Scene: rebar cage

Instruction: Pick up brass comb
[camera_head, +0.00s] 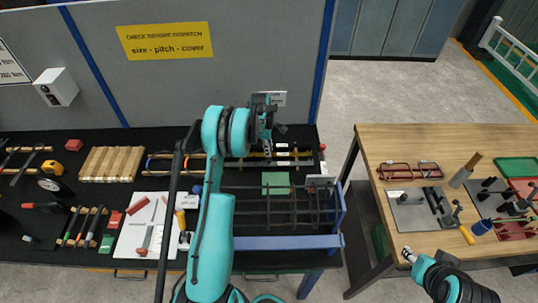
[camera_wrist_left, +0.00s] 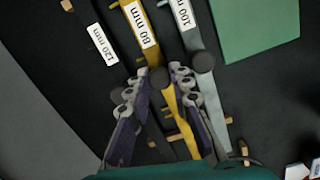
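The brass comb (camera_wrist_left: 141,25) is a yellow bar with short side teeth, labelled 80 mm, lying on the black bench top. In the head view, the brass comb (camera_head: 292,154) is a thin yellow strip, partly hidden by my left gripper. My left gripper (camera_wrist_left: 160,72) is open, one finger on each side of the brass comb and a dark round knob between them; contact is unclear. It also shows in the head view (camera_head: 268,152), pointing down.
A grey 100 mm comb (camera_wrist_left: 190,28) lies close right of the brass one, a black 120 mm comb (camera_wrist_left: 100,40) to its left. A green plate (camera_head: 275,183) and the rebar cage (camera_head: 300,210) are nearer. A wooden table (camera_head: 375,150) stands right.

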